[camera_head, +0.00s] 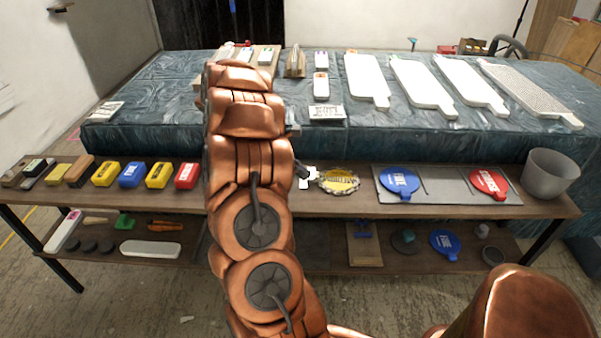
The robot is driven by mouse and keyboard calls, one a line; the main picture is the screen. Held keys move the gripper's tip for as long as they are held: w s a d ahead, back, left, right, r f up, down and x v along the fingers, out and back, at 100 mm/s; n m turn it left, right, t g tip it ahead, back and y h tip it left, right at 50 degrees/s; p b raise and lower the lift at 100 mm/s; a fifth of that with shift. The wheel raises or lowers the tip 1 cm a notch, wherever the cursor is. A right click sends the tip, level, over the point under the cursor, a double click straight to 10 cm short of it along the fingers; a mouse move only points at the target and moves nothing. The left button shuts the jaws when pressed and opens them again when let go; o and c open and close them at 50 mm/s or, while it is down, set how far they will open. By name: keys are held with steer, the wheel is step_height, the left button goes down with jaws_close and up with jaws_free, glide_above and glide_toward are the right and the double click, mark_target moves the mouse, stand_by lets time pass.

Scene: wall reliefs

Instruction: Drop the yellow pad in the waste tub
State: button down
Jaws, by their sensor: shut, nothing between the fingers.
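A yellow round pad (340,182) with a pale, ragged rim and dark lettering lies flat on the wooden shelf, just right of my arm. The waste tub (550,174), grey and open-topped, stands at the right end of the same shelf; its floor is mostly out of sight. My gripper (303,171) is largely hidden behind my copper arm. Only a small dark tip shows, left of the yellow pad and apart from the tub. It is shut and holds nothing.
Yellow, blue and red blocks (131,174) line the shelf's left side. A grey board with a blue disc (399,184) and a red disc (489,184) lies between pad and tub. White paddles (422,86) lie on the covered table behind. A lower shelf holds tools.

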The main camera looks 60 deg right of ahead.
mark_target(327, 191)
steer(key=x, duration=0.7)
steer(key=shift+s, duration=0.1)
